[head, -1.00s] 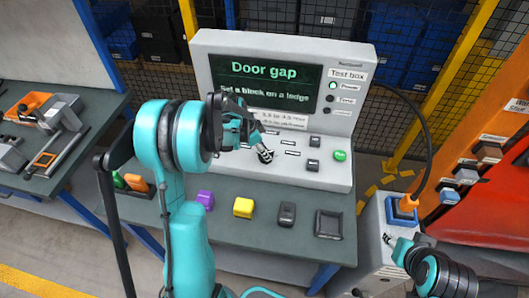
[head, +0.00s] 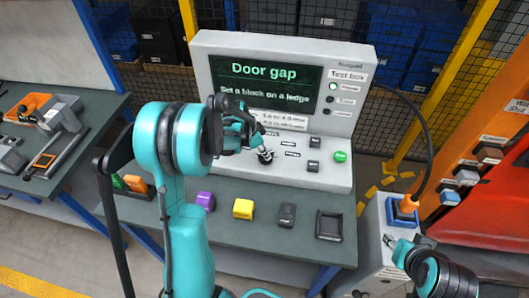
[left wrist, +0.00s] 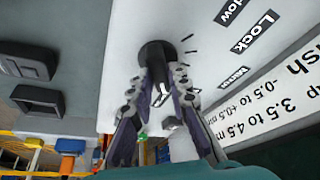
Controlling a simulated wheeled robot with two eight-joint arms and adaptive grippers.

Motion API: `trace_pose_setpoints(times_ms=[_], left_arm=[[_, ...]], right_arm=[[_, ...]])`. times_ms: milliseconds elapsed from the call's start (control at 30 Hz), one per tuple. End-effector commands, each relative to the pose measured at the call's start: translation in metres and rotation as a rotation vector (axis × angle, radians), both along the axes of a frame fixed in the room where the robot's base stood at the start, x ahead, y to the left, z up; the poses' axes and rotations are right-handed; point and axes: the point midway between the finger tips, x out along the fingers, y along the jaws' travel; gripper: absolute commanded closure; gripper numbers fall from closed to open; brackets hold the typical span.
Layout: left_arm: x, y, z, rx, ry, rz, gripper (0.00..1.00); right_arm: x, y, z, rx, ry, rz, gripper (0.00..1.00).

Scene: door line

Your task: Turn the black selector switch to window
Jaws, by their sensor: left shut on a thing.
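The black selector switch (left wrist: 155,52) is a round knob with a raised grip on the pale sloping panel of the test box (head: 205,112). My left gripper (left wrist: 160,88) is shut on the switch's grip, one finger on each side. Labels reading Window (left wrist: 229,12), Lock (left wrist: 252,33) and a third partly blurred one (left wrist: 233,76) fan out beside the knob. The fingers hide part of the grip, and I cannot tell which label it points to. In the head view the left gripper (head: 262,148) covers most of the switch. My right gripper (head: 390,241) hangs at the lower right, away from the panel.
The panel also has black buttons (head: 313,167) and a green button (head: 340,156). Purple (head: 205,200) and yellow (head: 243,208) blocks, a dark block (head: 287,214) and a dark tray (head: 329,224) stand on the bench in front. A grey cabinet (head: 375,230) stands at the right.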

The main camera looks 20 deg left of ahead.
Motion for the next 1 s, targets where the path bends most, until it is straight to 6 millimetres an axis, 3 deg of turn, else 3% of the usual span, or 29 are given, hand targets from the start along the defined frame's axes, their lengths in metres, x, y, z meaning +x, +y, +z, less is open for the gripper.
trace_pose_setpoints(times_ms=[1000], left_arm=[[-0.001,-0.006,0.0,0.002,-0.001,0.912,1.0]], right_arm=[[0.0,0.0,-0.02,0.0,0.0,0.0,0.6]])
